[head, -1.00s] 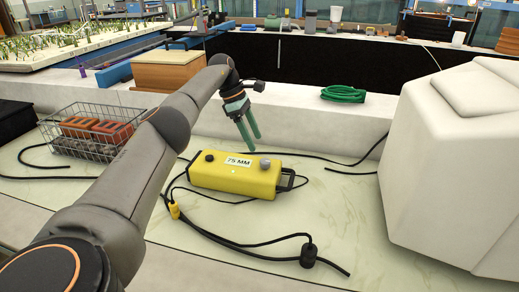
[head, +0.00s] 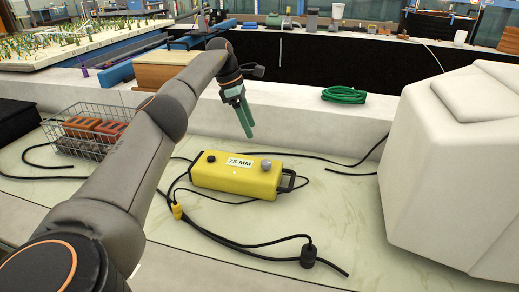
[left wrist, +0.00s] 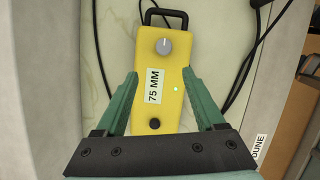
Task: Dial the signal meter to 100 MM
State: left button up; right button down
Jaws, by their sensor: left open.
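The signal meter (head: 225,180) is a yellow box lying on the pale marbled counter, with a label (head: 239,162) reading "75 MM". A grey knob (head: 266,165) sits near its right end and a small black knob (head: 211,158) near its left end. A green light glows on its face in the left wrist view. My left gripper (head: 248,122), with green fingers, is open and empty above and behind the meter. In the left wrist view its fingertips (left wrist: 162,80) point along the meter's two sides, with the grey knob (left wrist: 164,46) beyond them. My right gripper is not in view.
A wire basket (head: 90,132) with reddish blocks stands at the left. A large white faceted block (head: 450,170) stands at the right. Black cables (head: 235,243) lie in front of the meter. A green hose coil (head: 344,95) rests on the ledge behind.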

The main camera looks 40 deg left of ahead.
pick_arm(q)
jog(key=n+y, duration=0.1)
jog(key=n, duration=0.2)
jog(key=n+t+y+b, duration=0.2)
jog(key=n+y+b, duration=0.1)
jog(key=n, duration=0.7)
send_near(266, 162)
jog(key=x, duration=0.8)
jog(key=shift+f, duration=0.3)
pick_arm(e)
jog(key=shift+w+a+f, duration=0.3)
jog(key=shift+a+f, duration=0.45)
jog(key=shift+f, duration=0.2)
pick_arm(q)
jog(key=shift+c, duration=0.4)
grip_shut()
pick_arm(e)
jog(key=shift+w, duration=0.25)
